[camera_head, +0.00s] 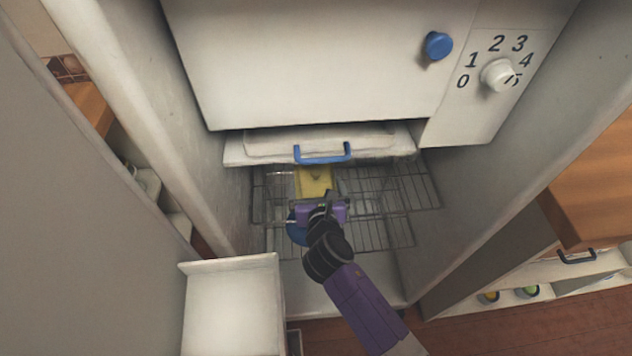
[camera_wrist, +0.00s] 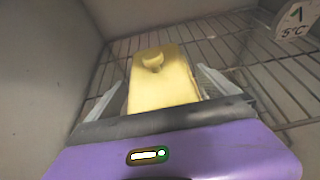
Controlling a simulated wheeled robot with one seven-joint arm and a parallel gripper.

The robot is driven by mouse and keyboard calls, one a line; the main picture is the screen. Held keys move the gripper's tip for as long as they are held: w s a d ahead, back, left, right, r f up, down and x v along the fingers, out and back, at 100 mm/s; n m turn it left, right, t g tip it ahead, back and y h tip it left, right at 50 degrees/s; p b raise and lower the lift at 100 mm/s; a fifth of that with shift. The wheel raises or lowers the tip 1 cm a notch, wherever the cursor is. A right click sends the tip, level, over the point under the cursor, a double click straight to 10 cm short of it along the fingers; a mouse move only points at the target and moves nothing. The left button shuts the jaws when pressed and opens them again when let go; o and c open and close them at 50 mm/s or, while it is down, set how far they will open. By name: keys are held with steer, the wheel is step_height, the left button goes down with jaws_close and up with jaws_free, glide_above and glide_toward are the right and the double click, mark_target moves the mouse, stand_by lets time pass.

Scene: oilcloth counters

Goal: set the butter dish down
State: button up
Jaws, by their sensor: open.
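The butter dish (camera_wrist: 165,83) is a yellow block with a small knob on its top. In the wrist view it sits upright on the wire shelf (camera_wrist: 219,54), between my gripper's two fingers. My gripper (camera_wrist: 160,92) is open, with a finger on each side of the dish and a gap visible beside it. In the head view the yellow dish (camera_head: 313,181) shows on the shelf inside the fridge, just beyond my gripper (camera_head: 319,200). Its near end is hidden behind my gripper.
A drawer with a blue handle (camera_head: 322,154) is above the shelf. The fridge walls stand on both sides. Bare wire shelf (camera_head: 405,190) lies to the right of the dish.

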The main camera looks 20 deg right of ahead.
steer(key=p+v, duration=0.1)
steer(key=v, duration=0.9)
steer(key=shift+s, duration=0.15)
steer(key=shift+r, duration=0.1)
steer(key=s+f+m+y, duration=0.2)
steer(key=s+m+y, duration=0.2)
steer(key=s+m, duration=1.05)
steer(key=s+d+r+m+t, duration=0.2)
steer(key=s+d+r+m, duration=0.1)
steer(key=s+r+m, duration=1.2)
steer(key=s+m, duration=0.2)
steer(key=m, duration=0.1)
steer(key=shift+s, duration=0.25)
